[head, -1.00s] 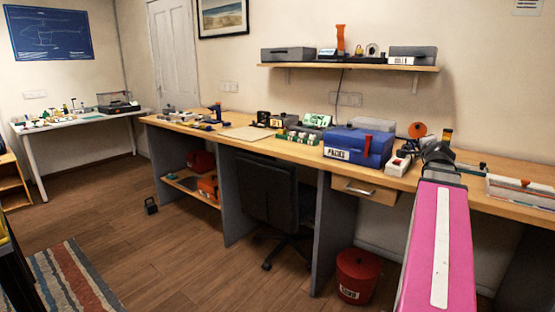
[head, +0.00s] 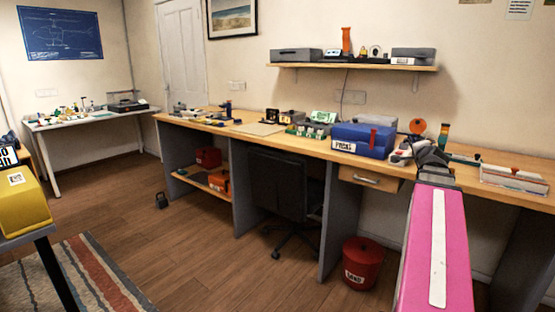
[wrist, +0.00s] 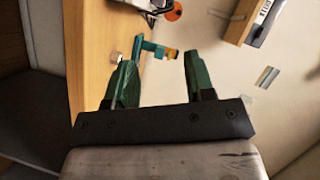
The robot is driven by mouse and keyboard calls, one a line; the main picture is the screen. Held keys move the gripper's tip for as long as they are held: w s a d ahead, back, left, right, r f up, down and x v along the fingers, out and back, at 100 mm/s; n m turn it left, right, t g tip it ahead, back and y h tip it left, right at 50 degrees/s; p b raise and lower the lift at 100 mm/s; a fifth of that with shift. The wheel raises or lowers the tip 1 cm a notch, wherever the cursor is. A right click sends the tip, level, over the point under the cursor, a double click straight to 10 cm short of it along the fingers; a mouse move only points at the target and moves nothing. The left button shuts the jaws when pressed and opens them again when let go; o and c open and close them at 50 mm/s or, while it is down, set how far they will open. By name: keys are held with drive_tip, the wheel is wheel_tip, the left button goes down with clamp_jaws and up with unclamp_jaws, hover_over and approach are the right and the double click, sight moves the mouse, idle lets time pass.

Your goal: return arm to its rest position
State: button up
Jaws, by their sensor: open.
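My arm (head: 438,240), with a pink link bearing a white stripe, reaches from the bottom right of the head view toward the long workbench. Its dark wrist (head: 434,165) overlaps the bench's front edge there, and the fingers are hard to make out. In the wrist view my gripper (wrist: 157,60) has two green fingers spread wide apart with nothing held between them. A teal piece with a yellow-orange end (wrist: 152,48) shows beyond the fingertips, apart from them as far as I can tell.
The wooden workbench (head: 470,180) carries a blue box (head: 362,141), a red-and-white device (head: 401,154) and a tray (head: 515,178) near my arm. A wall shelf (head: 350,67) hangs above. A red bin (head: 362,263) and dark chair (head: 278,185) stand below. A yellow case (head: 22,205) is at far left.

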drive_tip(key=s+a+f+n+g+y, duration=0.1)
drive_tip(key=a+f+n+g+y, duration=0.55)
drive_tip(key=a+f, duration=1.55)
drive_tip(key=s+a+f+n+g+h, duration=0.1)
drive_tip(key=s+a+f+n+g, duration=0.3)
drive_tip(key=s+f, duration=0.3)
drive_tip(key=s+a+f+n+g+h, duration=0.1)
drive_tip(key=s+a+f+n+g, duration=0.4)
drive_tip(key=f, duration=0.7)
drive_tip(key=s+a, duration=0.2)
drive_tip(key=shift+s+a+f+n+h, duration=0.25)
drive_tip(key=shift+s+n+h, duration=0.1)
drive_tip(key=shift+s, duration=0.05)
